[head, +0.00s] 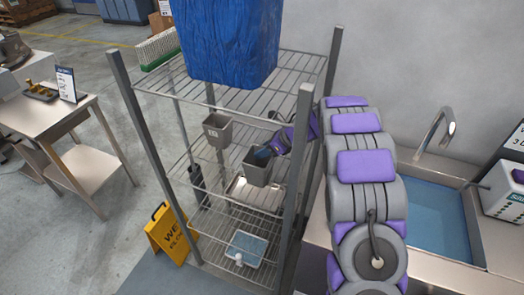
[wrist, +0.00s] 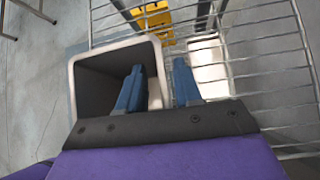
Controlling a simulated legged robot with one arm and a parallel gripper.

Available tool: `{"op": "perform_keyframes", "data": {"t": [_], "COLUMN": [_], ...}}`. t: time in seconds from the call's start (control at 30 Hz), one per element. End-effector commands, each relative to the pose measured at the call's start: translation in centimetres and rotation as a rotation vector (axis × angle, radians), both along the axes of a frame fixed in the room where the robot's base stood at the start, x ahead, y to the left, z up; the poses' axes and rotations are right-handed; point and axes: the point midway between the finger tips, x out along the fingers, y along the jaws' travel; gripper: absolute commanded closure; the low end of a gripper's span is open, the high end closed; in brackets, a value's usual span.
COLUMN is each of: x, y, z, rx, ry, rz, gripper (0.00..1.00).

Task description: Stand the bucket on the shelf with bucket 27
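A grey-brown bucket (head: 217,131) with a small white label stands inside the wire rack; I cannot read its number surely. A dark grey bucket (head: 256,171) is nearer, to its right, with its mouth up and no label visible to me. It fills the left of the wrist view (wrist: 95,85), its mouth facing my camera. My gripper (wrist: 160,78) straddles its right wall: one blue finger is inside, the other outside. A narrow gap shows between wall and outer finger, so the fingers look open. I cannot tell whether the bucket's base touches the shelf.
The rack (head: 142,125) has several wire tiers and grey posts. A blue bin (head: 228,40) sits on its top. A pale tray (head: 247,247) lies low down. A yellow wet-floor sign (head: 170,233) stands at the left. A sink (head: 435,215) is right of my arm.

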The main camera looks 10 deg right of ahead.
Motion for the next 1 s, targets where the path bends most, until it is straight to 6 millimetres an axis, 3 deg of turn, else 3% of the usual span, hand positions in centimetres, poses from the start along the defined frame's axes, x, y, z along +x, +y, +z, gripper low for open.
{"op": "perform_keyframes", "data": {"t": [0.6, 1.0], "x": [-3.5, -3.9], "y": [-6.6, -7.2], "z": [7.6, 8.2], "rx": [0.000, 0.000], "ry": [-0.002, -0.001], "rz": [-0.001, -0.001], "gripper": [0.66, 0.66]}}
